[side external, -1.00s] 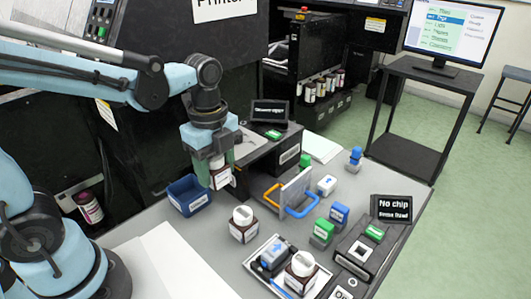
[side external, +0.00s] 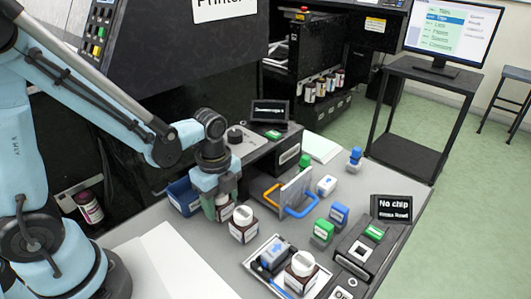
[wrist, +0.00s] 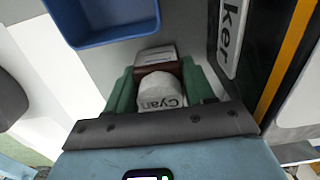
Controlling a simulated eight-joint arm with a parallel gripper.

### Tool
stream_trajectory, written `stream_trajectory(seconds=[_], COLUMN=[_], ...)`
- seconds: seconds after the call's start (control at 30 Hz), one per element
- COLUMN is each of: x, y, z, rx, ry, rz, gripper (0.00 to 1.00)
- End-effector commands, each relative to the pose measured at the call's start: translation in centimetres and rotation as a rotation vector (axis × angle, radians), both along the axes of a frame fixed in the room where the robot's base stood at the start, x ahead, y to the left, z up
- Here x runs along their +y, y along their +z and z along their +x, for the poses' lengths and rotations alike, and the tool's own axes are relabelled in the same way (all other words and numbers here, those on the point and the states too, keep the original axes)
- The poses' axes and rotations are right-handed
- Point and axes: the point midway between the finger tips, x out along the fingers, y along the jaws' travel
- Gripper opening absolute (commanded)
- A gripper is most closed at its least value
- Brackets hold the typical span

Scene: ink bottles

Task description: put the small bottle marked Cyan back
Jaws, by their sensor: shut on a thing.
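My gripper (side external: 222,203) is low over the grey table, beside the blue bin. Its green fingers (wrist: 160,92) are shut on a small bottle with a white cap lettered "Cyan" (wrist: 161,90) and a brown body. In the side view this bottle (side external: 223,213) is partly hidden by the fingers. It looks upright, at or just above the tabletop; I cannot tell whether it touches. A similar white-capped brown bottle (side external: 243,225) stands just to its right and nearer the camera. Another white-capped bottle (side external: 301,272) stands in a white tray (side external: 262,245) at the front.
The blue bin (side external: 183,197) is left of my gripper and shows in the wrist view (wrist: 105,38). An acrylic stand with orange and blue handles (side external: 290,198) is to the right. Small green and blue blocks (side external: 339,214) and a "No chip" display (side external: 391,208) stand farther right.

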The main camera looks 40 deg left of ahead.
Motion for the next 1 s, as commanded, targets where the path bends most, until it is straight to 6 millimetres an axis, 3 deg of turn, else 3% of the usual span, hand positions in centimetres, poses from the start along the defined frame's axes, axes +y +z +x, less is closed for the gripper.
stream_trajectory(seconds=[0.43, 0.47, 0.6, 1.0], x=[0.00, 0.00, 0.00, 0.00], y=[-0.56, -0.60, -0.56, -0.22], z=[0.00, -0.01, -0.02, -0.02], rx=[0.000, 0.000, 0.000, 0.000], ry=[0.000, 0.000, 0.000, 0.000], rz=[0.000, 0.000, 0.000, 0.000], gripper=[0.18, 0.55, 0.76, 0.79])
